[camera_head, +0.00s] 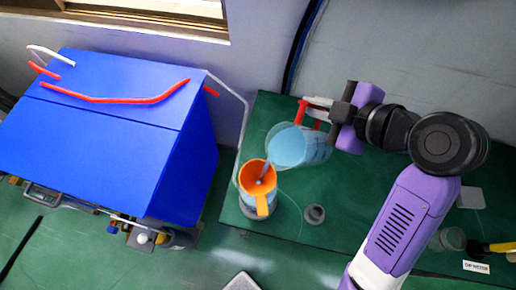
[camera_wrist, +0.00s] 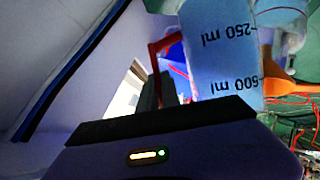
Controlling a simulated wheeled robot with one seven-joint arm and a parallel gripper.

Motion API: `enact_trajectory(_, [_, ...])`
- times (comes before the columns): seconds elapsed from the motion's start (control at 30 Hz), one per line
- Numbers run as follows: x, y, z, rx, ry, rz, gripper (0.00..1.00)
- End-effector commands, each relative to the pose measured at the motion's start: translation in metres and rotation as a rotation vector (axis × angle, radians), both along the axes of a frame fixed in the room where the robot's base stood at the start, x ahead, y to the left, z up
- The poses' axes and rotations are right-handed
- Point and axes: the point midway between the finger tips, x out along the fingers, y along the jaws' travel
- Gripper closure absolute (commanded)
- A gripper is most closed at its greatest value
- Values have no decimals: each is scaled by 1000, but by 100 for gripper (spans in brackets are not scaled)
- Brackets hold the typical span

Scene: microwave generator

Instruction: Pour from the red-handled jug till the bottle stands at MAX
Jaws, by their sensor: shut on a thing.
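The jug (camera_head: 312,150) is clear with a red handle (camera_head: 304,112) and holds pale blue liquid. My gripper (camera_head: 322,108) is shut on the red handle. The jug is tilted to the left, and a thin blue stream runs from its lip into an orange funnel-like top (camera_head: 248,176). The bottle under that top is mostly hidden, so its level and MAX mark cannot be read. In the wrist view the jug wall (camera_wrist: 222,50) shows inverted 250 ml and 500 ml marks, with the red handle (camera_wrist: 156,62) beside it and an orange part (camera_wrist: 288,86) beyond.
A large blue box-like generator (camera_head: 110,100) with red and white cables stands at the left. A small grey round part (camera_head: 314,214) lies on the green table (camera_head: 290,235) right of the bottle. A clear vessel (camera_head: 450,239) and a yellow-handled tool (camera_head: 498,247) are at the right.

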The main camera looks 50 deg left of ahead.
Motion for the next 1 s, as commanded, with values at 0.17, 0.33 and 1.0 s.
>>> enact_trajectory(0.17, [-1, 1, 2, -1, -17, 0, 100])
enact_trajectory(0.33, [-2, 1, 3, -3, -30, 1, 100])
enact_trajectory(1.0, [-5, 2, 4, -16, -82, 1, 100])
